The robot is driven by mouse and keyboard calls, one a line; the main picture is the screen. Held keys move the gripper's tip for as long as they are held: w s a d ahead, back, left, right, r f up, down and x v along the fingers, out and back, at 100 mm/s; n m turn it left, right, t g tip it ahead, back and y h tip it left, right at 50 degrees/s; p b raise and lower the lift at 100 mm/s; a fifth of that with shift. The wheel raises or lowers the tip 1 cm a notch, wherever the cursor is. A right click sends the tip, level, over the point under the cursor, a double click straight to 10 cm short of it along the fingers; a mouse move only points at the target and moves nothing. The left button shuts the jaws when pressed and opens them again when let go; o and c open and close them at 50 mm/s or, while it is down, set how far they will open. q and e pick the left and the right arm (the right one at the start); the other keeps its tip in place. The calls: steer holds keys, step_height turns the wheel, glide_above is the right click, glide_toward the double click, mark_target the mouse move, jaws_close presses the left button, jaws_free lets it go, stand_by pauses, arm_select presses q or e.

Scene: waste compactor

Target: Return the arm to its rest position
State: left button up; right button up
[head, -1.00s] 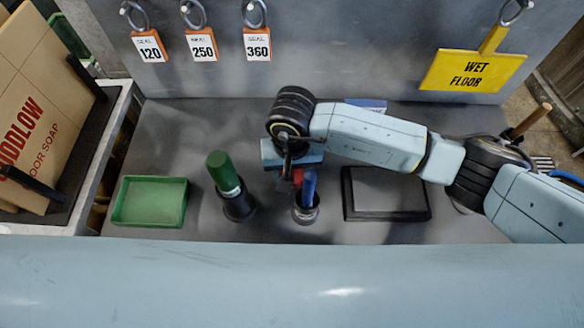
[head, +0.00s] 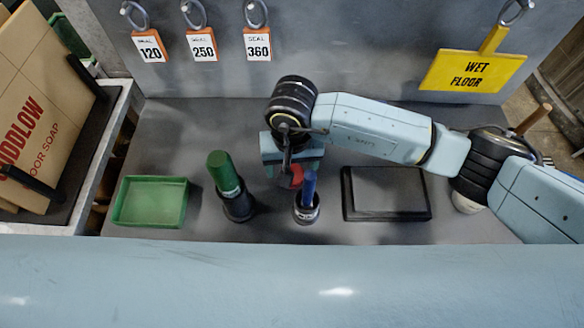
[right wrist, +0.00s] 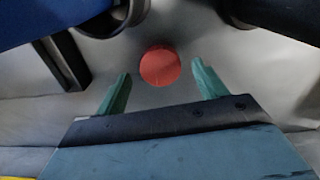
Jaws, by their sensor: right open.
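My right arm reaches in from the right in the head view. Its right gripper (head: 293,170) points down over the table between the green-handled tool and the blue-handled one. In the right wrist view the two teal fingers of the gripper (right wrist: 161,72) stand apart. A round red top (right wrist: 160,66) shows between and beyond the fingertips, with a gap on both sides. The red thing (head: 297,177) is partly hidden by the gripper in the head view. My left gripper is not in view.
A green-handled tool (head: 222,172) and a blue-handled tool (head: 309,187) stand in dark holders close by. A green tray (head: 150,222) is at left, a black-framed pad (head: 390,195) at right. A yellow sign (head: 472,70) and numbered tags hang behind.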

step_height(320, 180, up, 10)
steer(key=shift+b, duration=0.35)
